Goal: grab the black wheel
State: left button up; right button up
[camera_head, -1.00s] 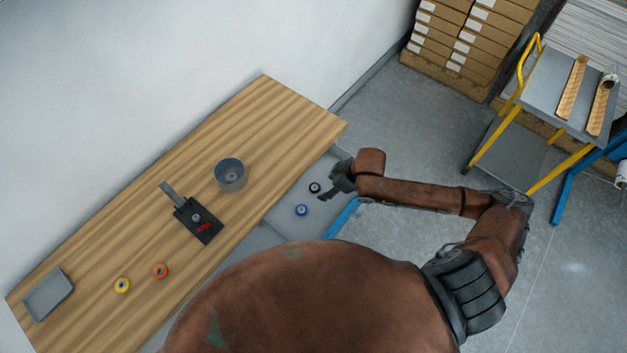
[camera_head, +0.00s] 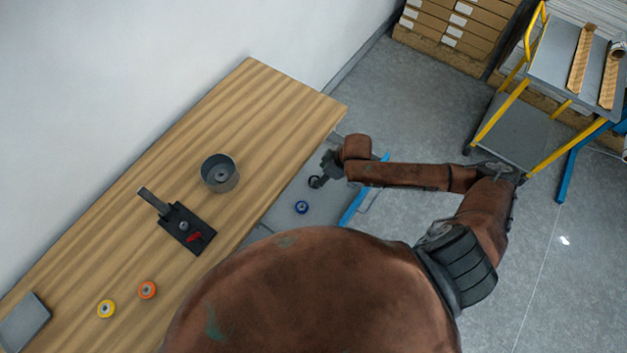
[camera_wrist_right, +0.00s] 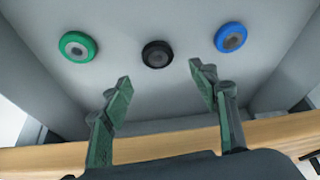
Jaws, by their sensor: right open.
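The black wheel (camera_wrist_right: 157,54) lies on a grey surface in the right wrist view, between a green wheel (camera_wrist_right: 77,46) and a blue wheel (camera_wrist_right: 230,37). My right gripper (camera_wrist_right: 158,72) is open, its two fingers spread below the black wheel and short of enclosing it. In the head view the black wheel (camera_head: 314,182) shows at the tip of my right gripper (camera_head: 321,172), partly covered by it. The blue wheel (camera_head: 302,207) lies nearby there. The green wheel is not visible in the head view. My left gripper is not in view.
The grey drawer-like space (camera_head: 285,212) holding the wheels is beside the wooden table (camera_head: 262,95). On the table are a round metal bowl (camera_head: 220,174), a black device (camera_head: 186,228), orange (camera_head: 147,290) and yellow (camera_head: 107,308) wheels, and a grey tray (camera_head: 24,324). A yellow-framed cart (camera_head: 515,125) stands at right.

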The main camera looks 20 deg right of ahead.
jog(key=x, duration=0.5)
jog(key=shift+s+d+f+b, duration=0.25)
jog(key=shift+s+d+b, duration=0.05)
jog(key=shift+b, duration=0.1)
jog(key=c, duration=1.1)
